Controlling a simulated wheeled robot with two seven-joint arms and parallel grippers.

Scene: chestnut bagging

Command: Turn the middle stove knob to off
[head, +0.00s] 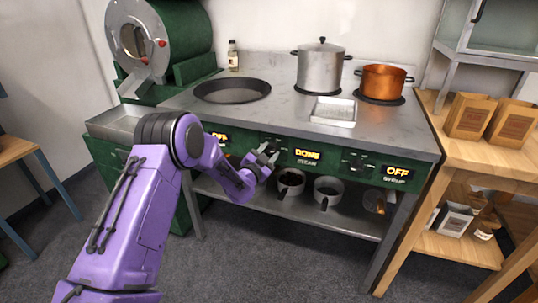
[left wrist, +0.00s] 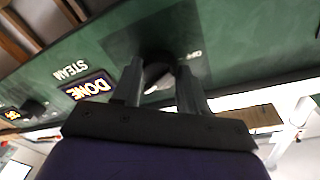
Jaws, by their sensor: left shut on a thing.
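The middle stove knob is on the green front panel (head: 334,159), left of the lit "DONE" display (head: 306,154) with "STEAM" under it. My left gripper (head: 267,155) is at this knob and mostly hides it in the head view. In the left wrist view the dark knob (left wrist: 158,71) sits between the two fingers of my left gripper (left wrist: 160,82), which is shut on it. The knob's exact angle cannot be told. My right gripper is not in view.
The right knob (head: 357,161) is beside an "OFF" display marked "SYRUP". A pan (head: 232,91), a steel pot (head: 320,66), a copper pot (head: 383,82) and a tray (head: 333,111) stand on the stove. Cups sit on the shelf below. A wooden shelf unit (head: 480,160) stands right.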

